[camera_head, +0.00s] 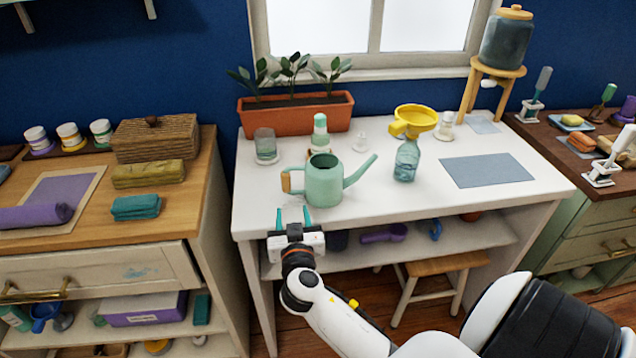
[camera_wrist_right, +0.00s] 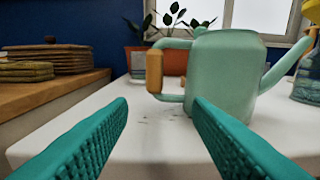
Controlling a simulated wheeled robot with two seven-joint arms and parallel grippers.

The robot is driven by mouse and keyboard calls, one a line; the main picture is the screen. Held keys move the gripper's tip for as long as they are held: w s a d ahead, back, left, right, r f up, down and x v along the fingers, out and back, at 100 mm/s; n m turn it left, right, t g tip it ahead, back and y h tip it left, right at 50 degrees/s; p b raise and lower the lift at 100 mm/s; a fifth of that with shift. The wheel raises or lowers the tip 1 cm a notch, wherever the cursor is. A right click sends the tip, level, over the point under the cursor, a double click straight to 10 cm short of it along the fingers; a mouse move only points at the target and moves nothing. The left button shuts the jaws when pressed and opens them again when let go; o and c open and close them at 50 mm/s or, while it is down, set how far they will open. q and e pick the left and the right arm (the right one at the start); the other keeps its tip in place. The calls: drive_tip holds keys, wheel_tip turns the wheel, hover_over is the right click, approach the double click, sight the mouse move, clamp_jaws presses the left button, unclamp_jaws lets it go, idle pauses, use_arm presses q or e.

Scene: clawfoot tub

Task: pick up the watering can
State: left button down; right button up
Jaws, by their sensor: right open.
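The mint-green watering can (camera_head: 324,181) stands upright on the white table (camera_head: 262,213) near its front edge. Its spout points right and its handle with a wooden grip faces left. In the right wrist view the can (camera_wrist_right: 222,72) stands ahead, with the wooden grip (camera_wrist_right: 154,71) beyond the gap between my fingers. My right gripper (camera_head: 293,217) is open and empty at the table's front edge, in front of the can and apart from it. Its teal fingers (camera_wrist_right: 160,118) also show in the right wrist view. My left gripper is not in view.
A teal glass bottle with a yellow funnel (camera_head: 414,121) stands right of the can. A glass jar (camera_head: 266,146), a green-capped bottle (camera_head: 320,129) and a terracotta planter (camera_head: 296,113) stand behind it. A wooden cabinet (camera_head: 180,198) is at left. A grey mat (camera_head: 487,170) lies bare at right.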

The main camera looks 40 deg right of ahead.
sight(286, 185)
drive_tip(key=w+d, duration=0.1)
drive_tip(key=w, duration=0.1)
drive_tip(key=w+d+r+p, duration=0.1)
drive_tip(key=w, duration=0.1)
drive_tip(key=w+d+p, duration=0.1)
drive_tip(key=shift+w+r, duration=0.2)
drive_tip(key=shift+w, duration=0.2)
drive_tip(key=shift+w+d+f, duration=0.1)
drive_tip(key=shift+w+d, duration=0.1)
drive_tip(key=shift+w, duration=0.25)
drive_tip(key=shift+w+d, duration=0.2)
drive_tip(key=shift+w, duration=0.1)
drive_tip(key=p+x, duration=0.1)
drive_tip(key=x, duration=0.2)
drive_tip(key=shift+w+d+p, duration=0.1)
drive_tip(key=shift+w+p, duration=0.15)
drive_tip(key=shift+p, duration=0.15)
drive_tip(key=shift+w+d+t, duration=0.25)
drive_tip(key=shift+w+t, duration=0.05)
drive_tip(key=shift+w, duration=0.1)
clamp_jaws()
